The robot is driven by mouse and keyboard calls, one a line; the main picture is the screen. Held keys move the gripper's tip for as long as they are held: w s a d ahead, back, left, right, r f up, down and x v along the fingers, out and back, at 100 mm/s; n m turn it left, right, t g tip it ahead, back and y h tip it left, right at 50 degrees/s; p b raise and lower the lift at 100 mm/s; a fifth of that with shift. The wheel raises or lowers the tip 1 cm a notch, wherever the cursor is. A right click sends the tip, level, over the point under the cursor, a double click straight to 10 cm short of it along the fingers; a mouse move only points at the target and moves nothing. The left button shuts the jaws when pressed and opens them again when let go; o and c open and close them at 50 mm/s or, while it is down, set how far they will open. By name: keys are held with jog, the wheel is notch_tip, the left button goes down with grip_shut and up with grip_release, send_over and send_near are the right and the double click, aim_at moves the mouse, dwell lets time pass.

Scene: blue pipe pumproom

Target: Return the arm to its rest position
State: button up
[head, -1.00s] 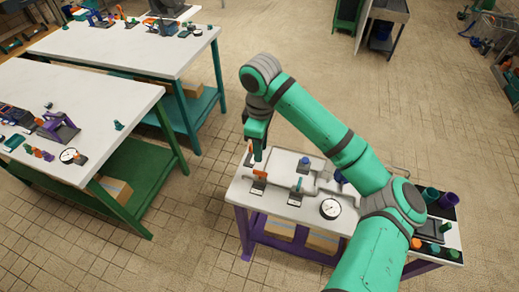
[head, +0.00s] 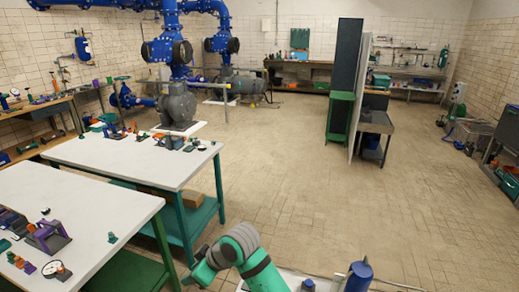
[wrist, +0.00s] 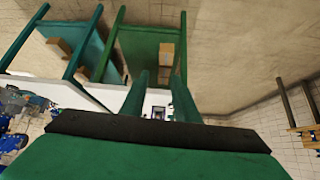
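My green arm (head: 262,272) shows at the bottom of the head view, partly cut off by the lower edge. Its grey wrist joint (head: 236,243) is bent over. My gripper (head: 196,272) points down and left beside the white table. In the wrist view two dark green fingers (wrist: 160,92) stand apart, with a gap between them. Nothing shows held in that gap.
Two white-topped tables with small parts stand at the left, the near one (head: 82,216) and the farther one (head: 135,160). Open tiled floor (head: 310,190) lies beyond, with a grey cart (head: 375,124) farther back.

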jog(key=s+a+m+t+y, duration=0.2)
jog(key=a+m+t+y, duration=0.35)
jog(key=a+m, duration=0.2)
jog(key=s+d+f+m+t+h, duration=0.7)
jog(key=s+d+f+m+h, duration=0.25)
jog(key=s+d+f, duration=0.6)
jog(key=s+d+r+n+h, duration=0.1)
jog(key=s+d, duration=0.4)
jog(key=s, duration=0.6)
jog(key=s+d+r+n+h, duration=0.2)
jog(key=s+d+r, duration=0.2)
jog(key=s, duration=0.7)
jog(key=shift+d, duration=1)
jog(key=shift+w, duration=0.15)
jog(key=shift+s+r, duration=0.1)
jog(key=shift+s, duration=0.1)
